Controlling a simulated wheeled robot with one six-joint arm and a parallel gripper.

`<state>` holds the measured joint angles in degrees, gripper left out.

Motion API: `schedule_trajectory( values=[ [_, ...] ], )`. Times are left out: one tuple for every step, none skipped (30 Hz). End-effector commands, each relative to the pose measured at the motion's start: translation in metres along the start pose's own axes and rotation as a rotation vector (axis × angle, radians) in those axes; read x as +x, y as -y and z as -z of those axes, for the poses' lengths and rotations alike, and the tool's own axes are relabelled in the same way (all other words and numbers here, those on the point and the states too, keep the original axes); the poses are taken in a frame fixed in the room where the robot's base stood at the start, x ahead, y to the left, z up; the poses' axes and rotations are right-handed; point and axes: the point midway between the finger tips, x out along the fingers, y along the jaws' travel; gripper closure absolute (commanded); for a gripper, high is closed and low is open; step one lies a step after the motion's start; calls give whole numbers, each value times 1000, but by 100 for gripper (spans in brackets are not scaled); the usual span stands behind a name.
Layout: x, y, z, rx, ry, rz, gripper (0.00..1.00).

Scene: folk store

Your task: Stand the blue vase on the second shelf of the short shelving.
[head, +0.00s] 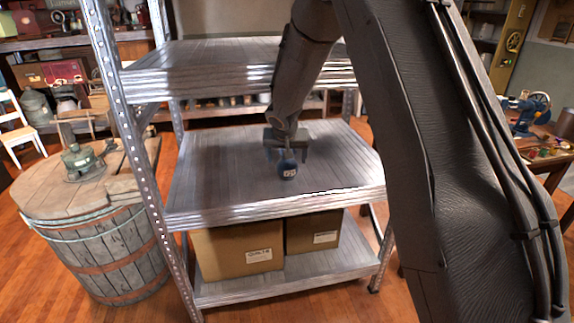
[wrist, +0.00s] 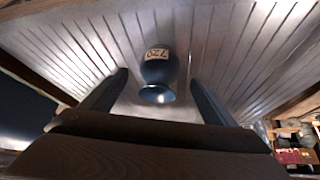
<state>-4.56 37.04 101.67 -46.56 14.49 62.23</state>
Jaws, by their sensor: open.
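The blue vase (head: 288,172) is small and dark blue, with a pale label. It appears to stand upright on the middle visible board (head: 215,190) of the metal shelving, second from the bottom. In the wrist view the vase (wrist: 158,70) shows its label and its mouth faces my gripper. My gripper (wrist: 158,80) is open, with one finger on each side of the vase and visible gaps between. In the head view my gripper (head: 287,152) is just above and behind the vase; its fingers are partly hidden.
Metal uprights (head: 136,150) bound the shelving, and an upper board (head: 220,68) lies above. Two cardboard boxes (head: 238,250) (head: 313,231) sit on the bottom board. A wooden barrel (head: 95,245) stands left. The middle board is otherwise clear around the vase.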

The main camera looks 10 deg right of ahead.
Motion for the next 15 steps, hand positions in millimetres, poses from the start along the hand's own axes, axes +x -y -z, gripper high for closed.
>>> schedule_trajectory(
  values=[
    [-9, 0, 0, 2, -1, 0, 20],
    [-13, 0, 0, 2, -1, 0, 20],
    [-19, 0, 1, 1, -1, 0, 20],
    [-22, 0, 0, 1, -1, 0, 20],
    [-25, 0, 0, 2, 0, 0, 20],
    [-29, 0, 0, 2, 0, 0, 20],
    [-31, 0, 0, 2, -1, 0, 20],
    [-33, 0, 0, 1, 0, 0, 20],
    [-35, -1, -1, 0, 1, -1, 20],
    [-37, -2, -2, -1, 5, -2, 20],
    [-40, -4, -5, -2, 10, -5, 20],
    [-46, -9, -11, -9, 22, -11, 20],
    [-52, -14, -18, -14, 36, -17, 20],
    [-59, -20, -26, -22, 51, -23, 20],
    [-70, -30, -42, -35, 81, -32, 20]
  ],
)
